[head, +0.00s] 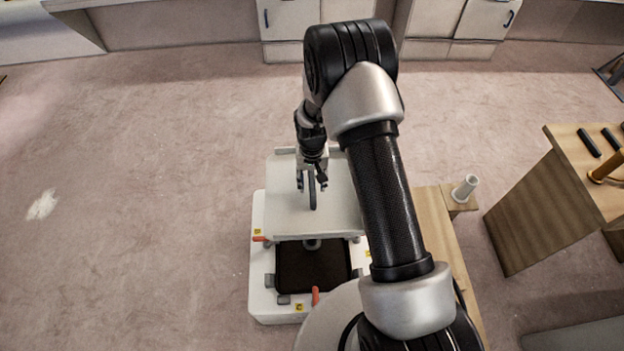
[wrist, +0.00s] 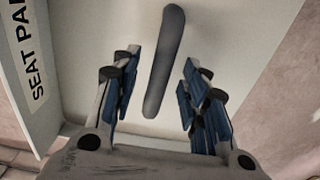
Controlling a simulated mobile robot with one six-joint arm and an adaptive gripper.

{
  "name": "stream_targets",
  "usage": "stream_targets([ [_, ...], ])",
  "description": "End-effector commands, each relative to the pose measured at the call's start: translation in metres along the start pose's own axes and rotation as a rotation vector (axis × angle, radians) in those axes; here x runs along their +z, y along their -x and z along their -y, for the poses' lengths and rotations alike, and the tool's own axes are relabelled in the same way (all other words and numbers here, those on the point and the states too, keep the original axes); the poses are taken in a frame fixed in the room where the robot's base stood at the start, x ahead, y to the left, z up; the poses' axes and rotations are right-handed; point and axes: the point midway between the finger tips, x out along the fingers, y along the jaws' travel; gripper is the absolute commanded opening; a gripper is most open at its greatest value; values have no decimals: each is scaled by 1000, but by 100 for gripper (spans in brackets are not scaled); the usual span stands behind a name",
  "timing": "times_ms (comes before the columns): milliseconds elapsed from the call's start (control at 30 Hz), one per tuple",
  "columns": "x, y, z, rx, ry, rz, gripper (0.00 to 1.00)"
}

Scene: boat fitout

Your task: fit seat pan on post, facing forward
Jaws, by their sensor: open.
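The seat pan (head: 335,205) is a pale flat panel with a raised strip along its far edge. It lies over a white deck under my gripper (head: 308,183). In the wrist view the seat pan (wrist: 225,50) carries the lettering "SEAT PA" on a side strip. A dark grey bar handle (wrist: 165,60) stands out from its face. My gripper (wrist: 159,80) is open, with one finger on each side of the handle and visible gaps to both. A white tapered upright (head: 466,187), possibly the post, stands on a small wooden block at right. Nothing sits on it.
The white deck (head: 262,297), with a dark recess and orange levers, may be part of me. A wooden bench (head: 540,215) with dark bars on top stands at right. A wooden plank (head: 436,217) lies beside the block. Open floor (head: 130,180) fills the left.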

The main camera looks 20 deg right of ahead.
Motion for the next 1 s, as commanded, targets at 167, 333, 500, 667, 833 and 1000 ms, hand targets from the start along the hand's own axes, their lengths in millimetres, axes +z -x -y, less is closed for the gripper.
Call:
stream_targets([
  [167, -2, 22, 0, -1, 0, -7, 41],
  [333, -2, 59, 0, -2, 0, -9, 41],
  [500, -2, 93, 0, -2, 0, -8, 41],
  [667, -2, 113, 0, -1, 0, -6, 41],
  [833, -1, 121, 0, -1, 0, -4, 41],
  [1000, -1, 121, 0, -1, 0, -4, 41],
])
